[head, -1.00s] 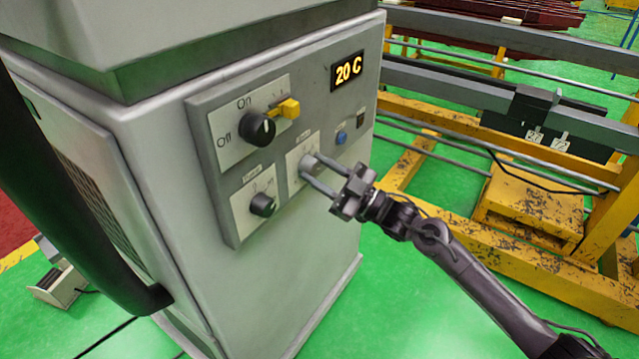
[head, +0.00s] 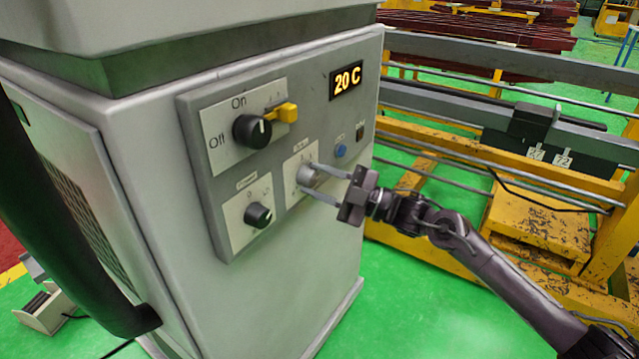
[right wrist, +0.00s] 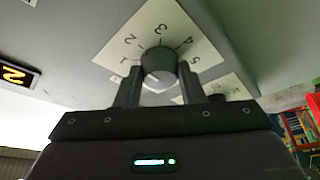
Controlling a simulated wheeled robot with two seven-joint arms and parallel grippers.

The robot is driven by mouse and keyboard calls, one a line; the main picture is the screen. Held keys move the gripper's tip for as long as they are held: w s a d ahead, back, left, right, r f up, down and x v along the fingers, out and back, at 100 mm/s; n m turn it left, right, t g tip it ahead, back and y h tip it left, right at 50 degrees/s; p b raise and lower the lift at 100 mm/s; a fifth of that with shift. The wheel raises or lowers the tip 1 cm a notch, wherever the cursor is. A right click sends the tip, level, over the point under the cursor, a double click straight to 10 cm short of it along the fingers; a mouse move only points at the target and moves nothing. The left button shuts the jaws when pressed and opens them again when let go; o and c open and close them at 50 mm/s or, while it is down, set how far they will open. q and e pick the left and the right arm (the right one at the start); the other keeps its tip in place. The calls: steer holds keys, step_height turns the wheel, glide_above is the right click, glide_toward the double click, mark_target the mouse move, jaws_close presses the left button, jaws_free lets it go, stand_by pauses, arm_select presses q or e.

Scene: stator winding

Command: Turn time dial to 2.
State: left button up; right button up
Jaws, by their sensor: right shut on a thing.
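The grey round dial (head: 306,173) sits on a white plate on the machine's control panel, right of the lower left knob. In the right wrist view the dial (right wrist: 158,62) has the digits 1 to 5 around it. Its plate's name is too blurred to read. My right gripper (head: 311,180) is shut on this dial, one finger on each side, as the right wrist view (right wrist: 158,80) also shows. A white mark shows on the dial's face, but I cannot tell which digit it points at. My left gripper is not in view.
A black on/off knob (head: 252,131) with a yellow piece (head: 287,112) beside it is above. A small black knob (head: 258,215) is lower left. A yellow frame (head: 520,225) stands behind my right arm.

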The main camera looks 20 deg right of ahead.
steer(key=o, duration=1)
